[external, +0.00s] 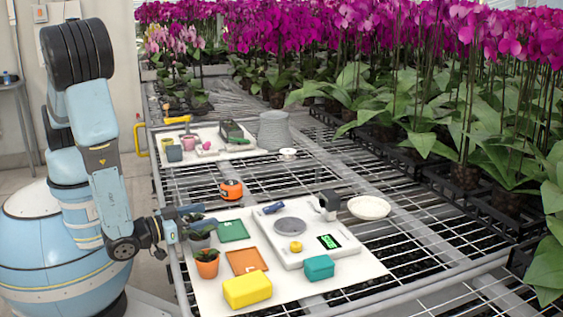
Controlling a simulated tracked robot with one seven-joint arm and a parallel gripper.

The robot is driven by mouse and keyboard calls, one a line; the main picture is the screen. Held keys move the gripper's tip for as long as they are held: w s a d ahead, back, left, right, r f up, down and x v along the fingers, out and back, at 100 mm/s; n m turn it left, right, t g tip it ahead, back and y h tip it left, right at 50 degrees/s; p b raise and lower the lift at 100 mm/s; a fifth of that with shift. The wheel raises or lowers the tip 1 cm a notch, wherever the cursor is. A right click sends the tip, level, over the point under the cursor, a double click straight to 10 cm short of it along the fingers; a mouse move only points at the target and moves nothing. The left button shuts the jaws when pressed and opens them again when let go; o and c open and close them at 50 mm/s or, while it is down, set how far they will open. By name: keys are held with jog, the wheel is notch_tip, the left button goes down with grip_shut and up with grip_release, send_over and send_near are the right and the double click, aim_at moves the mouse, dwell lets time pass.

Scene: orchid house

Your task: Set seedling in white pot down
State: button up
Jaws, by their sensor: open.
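A seedling with dark leaves (203,224) stands upright in a small greyish pot (200,240) at the left edge of the white board. No pot here looks clearly white; this one is partly shaded and partly hidden by my gripper. My gripper (195,219) reaches in from the left, low over the board, with its jaws open at this pot. I cannot tell whether a finger touches it. The pot appears to rest on the board. A second seedling in an orange pot (207,268) stands just in front of it.
The white board (210,302) also holds a green tray (232,230), an orange tray (246,261), a yellow box (247,290), a teal box (318,268) and a scale (307,250). An orange round item (231,189) sits behind. Orchids fill the right.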

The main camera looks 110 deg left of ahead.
jog(key=v, duration=1.4)
jog(key=w+d+r+h, duration=0.1)
jog(key=w+r+h, duration=0.1)
jog(key=w+h, duration=0.1)
jog(key=w+d+r+h, duration=0.1)
jog(key=w+r+h, duration=0.1)
jog(key=w+h, duration=0.1)
jog(key=w+d+r+g+h, duration=0.1)
jog(key=w+r+h, duration=0.1)
jog(key=w, duration=0.3)
jog(key=shift+d+r+h, duration=0.1)
jog(key=shift+d+h, duration=0.3)
jog(key=shift+h, duration=0.1)
notch_tip(320, 180, up, 15)
jog(key=d+m+h, duration=0.2)
jog(key=m+h, duration=0.2)
jog(key=h, duration=0.3)
jog(key=s+a+r+m+g+h, duration=0.15)
jog(key=s+a+r+m, duration=0.3)
jog(key=s+r, duration=0.5)
jog(key=s+a+r+m+g+y, duration=0.1)
jog(key=s+a+r, duration=0.2)
jog(key=s+a, duration=0.2)
jog(key=s+a+r+m+g+y, duration=0.1)
jog(key=s+a+r, duration=0.3)
jog(key=s, duration=0.6)
jog(key=shift+a+m, duration=0.35)
jog(key=shift+a, duration=0.5)
